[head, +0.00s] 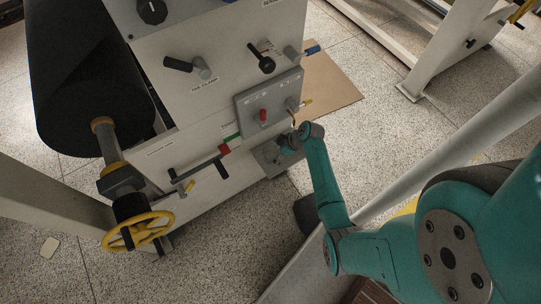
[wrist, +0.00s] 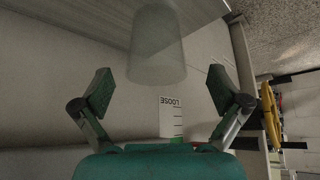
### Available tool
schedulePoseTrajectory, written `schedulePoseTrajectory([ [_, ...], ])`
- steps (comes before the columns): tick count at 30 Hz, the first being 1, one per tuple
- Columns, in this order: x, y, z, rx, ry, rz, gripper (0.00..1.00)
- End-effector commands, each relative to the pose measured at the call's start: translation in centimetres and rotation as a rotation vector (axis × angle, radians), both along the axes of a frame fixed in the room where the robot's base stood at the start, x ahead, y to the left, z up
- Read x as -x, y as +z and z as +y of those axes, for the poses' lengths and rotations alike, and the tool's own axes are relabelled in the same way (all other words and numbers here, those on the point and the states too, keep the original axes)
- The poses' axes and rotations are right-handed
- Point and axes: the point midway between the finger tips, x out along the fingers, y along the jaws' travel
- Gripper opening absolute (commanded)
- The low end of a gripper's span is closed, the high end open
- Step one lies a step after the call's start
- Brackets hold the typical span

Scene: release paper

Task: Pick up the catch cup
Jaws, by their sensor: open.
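The catch cup (wrist: 157,48) is a clear, greyish tapered cup in the upper middle of the wrist view. It stands on or in front of a pale grey surface. My gripper (wrist: 158,76) is open, with one dark green finger on each side of the cup and visible gaps between. The cup lies between and beyond the fingertips, and nothing is held. In the head view my gripper (head: 288,143) is at the lower right of the machine, beside the small grey panel. I cannot make out the cup there.
The grey panel (head: 268,101) with a red knob and levers is right above my gripper. The wrist view shows a label reading LOOSE (wrist: 171,115). A black roll (head: 85,80) and yellow handwheel (head: 138,231) are at left. Speckled floor (head: 240,255) is open in front.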

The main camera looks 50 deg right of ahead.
Motion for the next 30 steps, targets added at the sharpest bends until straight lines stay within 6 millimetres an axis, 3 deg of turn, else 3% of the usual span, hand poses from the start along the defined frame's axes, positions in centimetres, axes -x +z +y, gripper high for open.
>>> schedulePoseTrajectory([
  [7, -1.7, -2.7, 0.5, 0.000, 0.001, 0.000, 0.98],
  [17, -2.0, -3.2, 0.6, 0.001, -0.001, 0.000, 0.98],
  [24, -2.0, -3.2, 0.6, 0.001, -0.001, 0.000, 0.38],
  [30, -1.9, -3.2, 0.6, 0.000, 0.000, 0.000, 0.38],
])
